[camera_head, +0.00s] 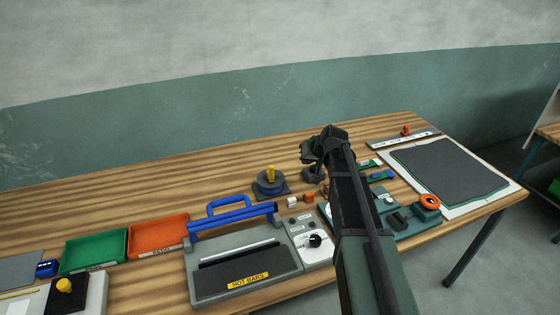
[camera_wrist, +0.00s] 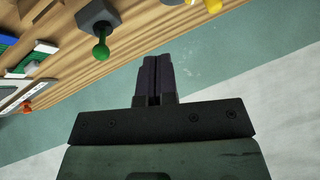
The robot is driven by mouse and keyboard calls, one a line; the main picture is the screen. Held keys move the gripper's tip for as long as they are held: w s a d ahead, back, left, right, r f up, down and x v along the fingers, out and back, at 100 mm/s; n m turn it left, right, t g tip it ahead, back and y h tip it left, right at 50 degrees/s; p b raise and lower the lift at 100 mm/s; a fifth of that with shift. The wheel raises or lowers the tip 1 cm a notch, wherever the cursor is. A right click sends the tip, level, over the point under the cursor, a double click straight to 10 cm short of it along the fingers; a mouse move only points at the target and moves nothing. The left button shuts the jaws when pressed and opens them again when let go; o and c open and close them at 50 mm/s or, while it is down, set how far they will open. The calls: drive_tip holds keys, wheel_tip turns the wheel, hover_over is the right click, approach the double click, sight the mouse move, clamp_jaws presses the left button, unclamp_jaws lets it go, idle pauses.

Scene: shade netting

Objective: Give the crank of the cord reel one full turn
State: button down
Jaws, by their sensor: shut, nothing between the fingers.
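The cord reel appears to be the round dark-grey spool with an upright yellow handle (camera_head: 270,175), on a dark base (camera_head: 272,193) near the middle of the table. In the wrist view a yellow knob (camera_wrist: 213,5) is cut off by the top edge; it may be the same handle. My gripper (camera_head: 308,154) is to the right of the reel and appears raised above the table, apart from the handle. In the wrist view my gripper (camera_wrist: 157,58) has its two dark fingers together, with nothing between them.
A grey block with a green knob (camera_wrist: 101,48) stands close to my gripper. The hot bars unit (camera_head: 240,265) with blue handles lies in front of the reel. Green (camera_head: 95,250) and orange (camera_head: 158,235) trays are left. My arm hides part of the right-hand fixtures.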

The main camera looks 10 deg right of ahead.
sight(271, 172)
drive_tip(key=w+a+f+m+b, duration=0.1)
drive_tip(key=w+a+f+b, duration=0.4)
drive_tip(key=a+f+b, duration=0.3)
drive_tip(key=shift+w+f+m+g+y, duration=0.2)
drive_tip(key=shift+m+g+y, duration=0.1)
drive_tip(key=shift+m+y, duration=0.1)
drive_tip(key=shift+a, duration=0.1)
idle(0.4)
